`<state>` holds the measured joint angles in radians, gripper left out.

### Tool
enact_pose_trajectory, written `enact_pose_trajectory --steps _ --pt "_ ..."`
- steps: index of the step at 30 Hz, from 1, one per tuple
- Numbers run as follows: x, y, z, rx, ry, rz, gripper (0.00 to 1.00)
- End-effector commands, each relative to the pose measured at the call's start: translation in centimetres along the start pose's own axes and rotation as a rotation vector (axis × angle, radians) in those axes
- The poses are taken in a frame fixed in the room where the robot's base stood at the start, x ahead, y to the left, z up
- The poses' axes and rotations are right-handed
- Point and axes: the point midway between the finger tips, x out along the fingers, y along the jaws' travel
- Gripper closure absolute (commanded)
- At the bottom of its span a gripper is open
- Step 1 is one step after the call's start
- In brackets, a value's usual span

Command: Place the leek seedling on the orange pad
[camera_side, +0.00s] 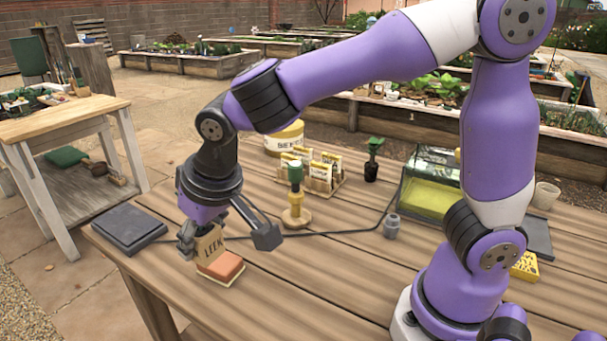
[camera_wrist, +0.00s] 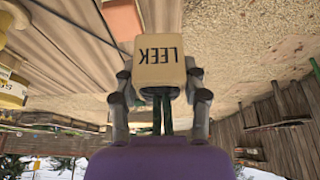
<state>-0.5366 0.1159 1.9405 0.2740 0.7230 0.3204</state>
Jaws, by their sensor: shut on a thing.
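The leek seedling (camera_side: 209,247) is a tan pot marked LEEK, held in my gripper (camera_side: 203,234). In the wrist view the pot (camera_wrist: 159,63) sits between the two dark fingers, with green stems running back toward the purple palm. The lettering is upside down there. The orange pad (camera_side: 221,268) lies on the wooden table; the pot's lower edge appears at its back left in the side view. I cannot tell whether the pot touches the pad. Part of an orange surface, likely the pad, shows in the wrist view (camera_wrist: 122,18).
A dark flat slab (camera_side: 128,227) lies left on the table (camera_side: 310,275). A wooden tool with a green top (camera_side: 296,196) stands behind the pad, near a seed-packet rack (camera_side: 322,180) and a yellow tub (camera_side: 284,138). A dark cable crosses behind. Table space right of the pad is clear.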

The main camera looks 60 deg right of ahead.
Motion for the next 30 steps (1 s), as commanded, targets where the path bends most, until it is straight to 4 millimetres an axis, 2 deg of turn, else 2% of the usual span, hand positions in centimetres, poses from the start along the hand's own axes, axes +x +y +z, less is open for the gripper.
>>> enact_pose_trajectory --steps 1,4,10,14,21,30 --pt "1.2 1.3 -0.5 0.009 -0.005 0.006 0.90" --pt "3.3 3.2 -1.4 0.009 -0.005 0.005 0.90" --pt "6.1 5.6 -2.9 0.003 -0.001 0.000 0.90" --pt "6.9 6.1 -3.0 0.000 -0.002 -0.001 0.90" --pt "10.1 6.1 -1.7 -0.002 -0.003 -0.001 0.90" --pt "10.4 6.0 -1.6 -0.001 0.001 -0.002 0.90"
